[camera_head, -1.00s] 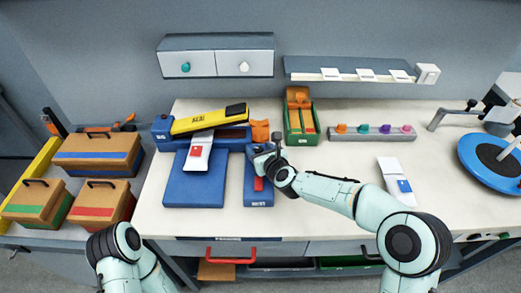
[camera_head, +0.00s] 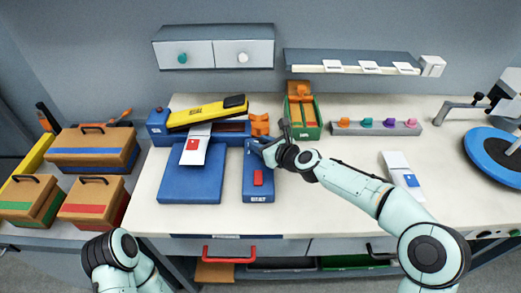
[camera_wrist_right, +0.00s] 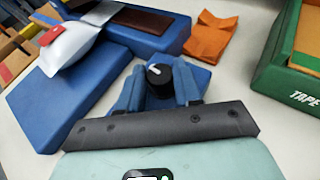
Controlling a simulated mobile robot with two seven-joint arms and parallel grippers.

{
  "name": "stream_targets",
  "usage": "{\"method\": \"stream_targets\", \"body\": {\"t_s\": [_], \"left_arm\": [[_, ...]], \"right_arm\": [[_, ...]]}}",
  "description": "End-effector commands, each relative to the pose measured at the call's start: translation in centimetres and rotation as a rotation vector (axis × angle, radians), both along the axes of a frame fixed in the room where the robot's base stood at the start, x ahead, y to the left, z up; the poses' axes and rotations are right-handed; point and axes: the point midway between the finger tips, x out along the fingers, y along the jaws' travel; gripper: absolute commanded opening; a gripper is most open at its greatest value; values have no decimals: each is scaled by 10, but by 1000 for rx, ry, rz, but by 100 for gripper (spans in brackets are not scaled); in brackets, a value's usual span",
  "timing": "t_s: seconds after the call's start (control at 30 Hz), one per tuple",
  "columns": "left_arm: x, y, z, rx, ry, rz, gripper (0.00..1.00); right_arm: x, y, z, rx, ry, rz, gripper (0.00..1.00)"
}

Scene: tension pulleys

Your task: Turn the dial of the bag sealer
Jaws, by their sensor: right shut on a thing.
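The bag sealer has a blue base (camera_head: 158,124) and a raised yellow arm (camera_head: 205,113) with a black end. In front of it are a blue pad (camera_head: 190,185) and a blue control box (camera_head: 258,190) with a red button (camera_head: 258,177). The black dial (camera_wrist_right: 159,73) with a white mark is at the box's far end in the wrist view. My right gripper (camera_wrist_right: 159,86) is shut on the dial, one blue finger on each side. In the head view the gripper mostly hides the dial. My left gripper is out of view; only my left arm shows.
A white bag with a red square (camera_head: 194,147) lies on the sealer. An orange cloth (camera_head: 260,125) and a green tape box (camera_head: 303,131) are close behind the gripper. A rail of coloured knobs (camera_head: 377,128) stands at right. The table's front right is mostly clear.

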Motion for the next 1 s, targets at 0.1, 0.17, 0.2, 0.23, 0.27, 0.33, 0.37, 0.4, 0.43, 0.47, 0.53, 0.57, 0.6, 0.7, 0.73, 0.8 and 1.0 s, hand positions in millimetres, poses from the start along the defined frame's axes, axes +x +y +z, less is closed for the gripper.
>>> {"method": "stream_targets", "body": {"t_s": [0.1, 0.17, 0.2, 0.23, 0.27, 0.33, 0.37, 0.4, 0.43, 0.47, 0.53, 0.57, 0.6, 0.7, 0.73, 0.8, 1.0], "left_arm": [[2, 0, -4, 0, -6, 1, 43], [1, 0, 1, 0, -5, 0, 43], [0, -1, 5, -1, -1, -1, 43], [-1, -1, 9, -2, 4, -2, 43], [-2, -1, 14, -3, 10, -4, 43], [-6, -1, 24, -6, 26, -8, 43], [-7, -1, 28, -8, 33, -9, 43], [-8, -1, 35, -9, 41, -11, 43], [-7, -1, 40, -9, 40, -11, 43], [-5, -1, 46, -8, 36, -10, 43], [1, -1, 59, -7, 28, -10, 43], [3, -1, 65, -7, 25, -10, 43], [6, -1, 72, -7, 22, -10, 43], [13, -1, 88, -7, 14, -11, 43], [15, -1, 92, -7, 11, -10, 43], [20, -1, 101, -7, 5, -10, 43], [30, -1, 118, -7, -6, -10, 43]], "right_arm": [[3, -3, -2, 0, 2, 105, 3], [4, -4, 0, 1, 0, 162, 3], [4, -4, 1, 0, 1, 201, 3], [4, -4, 2, 0, 1, 229, 3], [5, -4, 3, 0, 1, 257, 3], [5, -4, 5, 0, 2, 318, 3], [6, -5, 5, -1, 2, 343, 3], [7, -5, 6, -2, 1, 373, 3], [7, -5, 6, -2, 1, 396, 3], [7, -5, 6, -2, 1, 417, 3], [8, -5, 7, -3, 0, 463, 3], [8, -5, 7, -3, 0, 481, 3], [8, -5, 7, -3, 0, 504, 3], [9, -5, 7, -3, -1, 555, 3], [9, -5, 7, -4, 0, 568, 3], [10, -6, 6, -4, -1, 593, 3], [10, -6, 4, -4, -2, 643, 3]]}}
